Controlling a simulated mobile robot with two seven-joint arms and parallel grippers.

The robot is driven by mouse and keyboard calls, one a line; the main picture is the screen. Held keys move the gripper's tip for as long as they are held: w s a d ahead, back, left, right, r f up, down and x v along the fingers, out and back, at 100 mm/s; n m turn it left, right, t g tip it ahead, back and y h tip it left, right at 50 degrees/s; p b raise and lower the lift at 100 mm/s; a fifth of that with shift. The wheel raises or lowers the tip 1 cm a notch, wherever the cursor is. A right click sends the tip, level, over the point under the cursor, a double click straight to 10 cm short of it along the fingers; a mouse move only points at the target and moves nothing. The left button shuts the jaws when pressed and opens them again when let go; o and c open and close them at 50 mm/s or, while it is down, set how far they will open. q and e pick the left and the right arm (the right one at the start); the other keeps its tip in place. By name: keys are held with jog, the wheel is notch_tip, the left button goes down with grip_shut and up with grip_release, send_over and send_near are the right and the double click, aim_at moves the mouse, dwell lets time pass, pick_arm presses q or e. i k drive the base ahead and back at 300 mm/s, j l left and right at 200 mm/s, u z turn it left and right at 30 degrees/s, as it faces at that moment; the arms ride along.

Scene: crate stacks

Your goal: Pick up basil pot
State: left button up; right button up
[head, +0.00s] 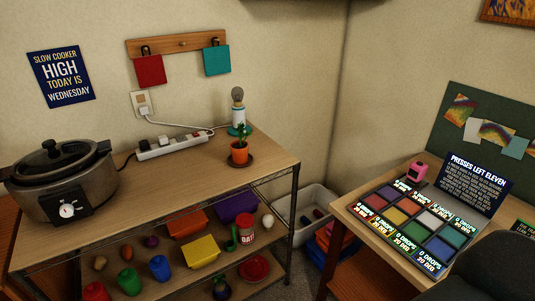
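A small orange pot (239,155) with a green plant stands upright on a dark saucer (250,161), near the right end of the wooden table top. A second small plant in a dark pot (221,293) is on the lowest shelf at the bottom of the view, partly cut off by the frame. I cannot tell from the leaves which plant is basil. Neither of my grippers is in view.
A lamp (238,113) stands just behind the orange pot, and a power strip (175,145) lies to its left. A slow cooker (62,182) fills the table's left end. The table top in front of the pot is clear. A desk (357,240) stands at right.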

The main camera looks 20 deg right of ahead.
aim_at(240, 158)
jog(key=z, duration=1.35)
jog(key=i+j, duration=0.25)
jog(key=i, duration=0.25)
